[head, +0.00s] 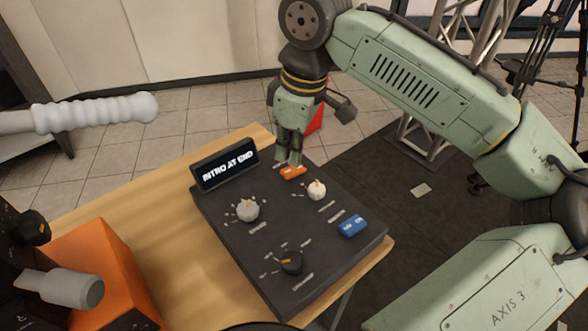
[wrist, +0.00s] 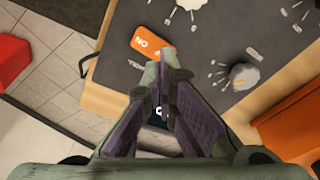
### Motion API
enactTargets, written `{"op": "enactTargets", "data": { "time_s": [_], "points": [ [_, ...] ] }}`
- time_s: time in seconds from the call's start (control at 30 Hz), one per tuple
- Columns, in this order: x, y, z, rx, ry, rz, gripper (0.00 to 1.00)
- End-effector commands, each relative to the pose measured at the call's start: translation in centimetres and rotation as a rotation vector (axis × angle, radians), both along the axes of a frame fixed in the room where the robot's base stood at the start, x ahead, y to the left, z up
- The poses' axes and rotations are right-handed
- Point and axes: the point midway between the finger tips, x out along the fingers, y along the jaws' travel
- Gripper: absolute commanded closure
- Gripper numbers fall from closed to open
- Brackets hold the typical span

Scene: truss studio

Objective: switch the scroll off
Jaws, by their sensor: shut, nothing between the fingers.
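A dark control panel (head: 235,245) lies on the wooden table, with a lit display (head: 226,166) at its back left. A small orange switch (head: 293,173) is at the panel's far edge; in the wrist view its orange cap (wrist: 150,42) shows white letters that look like ON upside down. Its label is too small to read surely. A blue switch (head: 351,227) is at the right side. My gripper (head: 289,162) is shut and empty, fingers pointing down right beside the orange switch. In the wrist view its fingertips (wrist: 168,62) are close to the cap; contact cannot be told.
The panel also has a white knob (head: 316,190), a grey knob (head: 247,210) and a black knob (head: 291,262). An orange box (head: 100,270) stands at the table's left. A red object (head: 315,118) is on the floor beyond the table. Space above the panel's front is free.

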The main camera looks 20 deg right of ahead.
Motion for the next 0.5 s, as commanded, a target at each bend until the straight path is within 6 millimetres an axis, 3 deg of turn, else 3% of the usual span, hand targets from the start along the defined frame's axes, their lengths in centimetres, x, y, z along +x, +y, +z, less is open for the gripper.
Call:
{"op": "enactTargets", "data": {
  "time_s": [0.5],
  "points": [
    [0.01,0.01,-0.81,0.0,0.0,0.0,1.0]
  ]
}}
